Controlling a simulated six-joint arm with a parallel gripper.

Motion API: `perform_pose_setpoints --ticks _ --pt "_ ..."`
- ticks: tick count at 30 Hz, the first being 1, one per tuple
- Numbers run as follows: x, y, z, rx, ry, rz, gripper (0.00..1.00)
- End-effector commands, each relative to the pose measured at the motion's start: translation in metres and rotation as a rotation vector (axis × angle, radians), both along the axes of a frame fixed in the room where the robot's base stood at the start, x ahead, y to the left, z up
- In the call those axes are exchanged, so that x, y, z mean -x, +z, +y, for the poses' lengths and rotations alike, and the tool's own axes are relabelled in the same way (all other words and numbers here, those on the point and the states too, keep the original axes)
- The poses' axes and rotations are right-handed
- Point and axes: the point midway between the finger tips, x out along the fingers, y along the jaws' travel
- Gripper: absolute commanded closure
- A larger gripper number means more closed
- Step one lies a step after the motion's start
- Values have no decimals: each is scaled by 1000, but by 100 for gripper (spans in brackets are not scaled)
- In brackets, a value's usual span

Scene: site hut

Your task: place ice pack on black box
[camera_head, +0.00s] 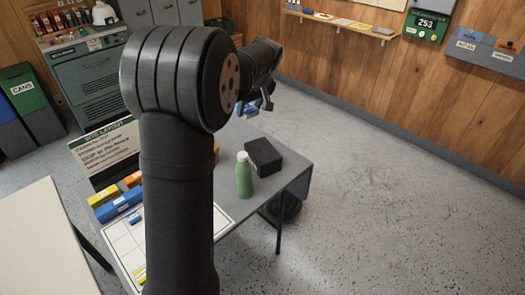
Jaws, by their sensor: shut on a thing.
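The black box (266,154) lies on the grey table (293,170) near its far right corner, and its top is bare. My gripper (264,102) is up beyond the box in the picture, partly hidden by my arm. It is shut on a blue thing, which looks like the ice pack (250,108); only a small part of it shows. The held thing is raised and apart from the box.
A green bottle (244,176) with a pale cap stands just left of the box. A blue box (118,205) and yellow and orange boxes lie at the table's left, by a sign board (106,148). My arm hides the table's middle.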

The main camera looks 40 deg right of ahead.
Motion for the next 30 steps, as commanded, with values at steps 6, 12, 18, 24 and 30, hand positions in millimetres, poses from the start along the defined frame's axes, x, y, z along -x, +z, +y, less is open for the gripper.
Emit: perform_pose_setpoints --ticks 6,12,18,24,30 --pt "81 -1 -37 0 -140 1 74" --pt "123 -3 -52 1 -213 1 74" --pt "142 -22 -57 -4 -245 3 74" --pt "142 -65 -56 -4 -245 2 74" --pt "141 -105 -56 -2 -244 3 74"
